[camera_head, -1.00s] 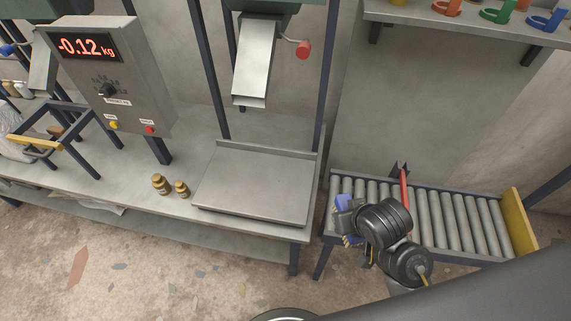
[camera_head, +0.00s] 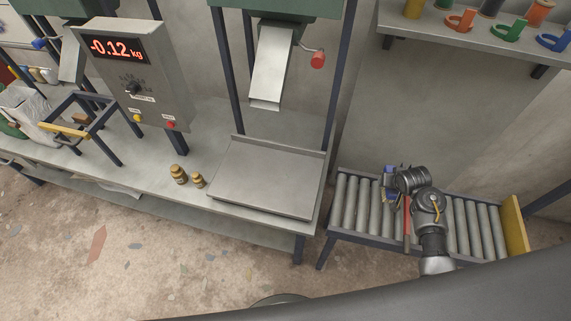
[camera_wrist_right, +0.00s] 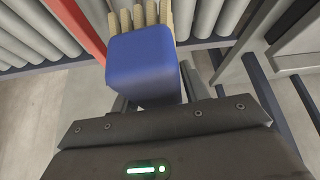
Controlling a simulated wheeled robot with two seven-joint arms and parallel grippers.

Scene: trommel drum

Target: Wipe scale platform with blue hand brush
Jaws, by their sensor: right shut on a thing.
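The scale platform (camera_head: 265,177) is a bare grey metal plate with a low back lip, on the bench in the middle of the head view. My right gripper (camera_head: 391,188) is over the roller conveyor, to the right of the platform and apart from it. It is shut on the blue hand brush (camera_wrist_right: 143,62), which fills the space between the fingers in the right wrist view. The brush's pale bristles point toward the rollers. The brush also shows small in the head view (camera_head: 389,173). My left gripper is not in view.
The roller conveyor (camera_head: 352,205) has a red bar (camera_head: 407,225) across it and a yellow end plate (camera_head: 512,215). Two brass weights (camera_head: 178,174) stand left of the platform. A chute (camera_head: 271,70) hangs above it. The display box (camera_head: 130,75) reads -0.12 kg.

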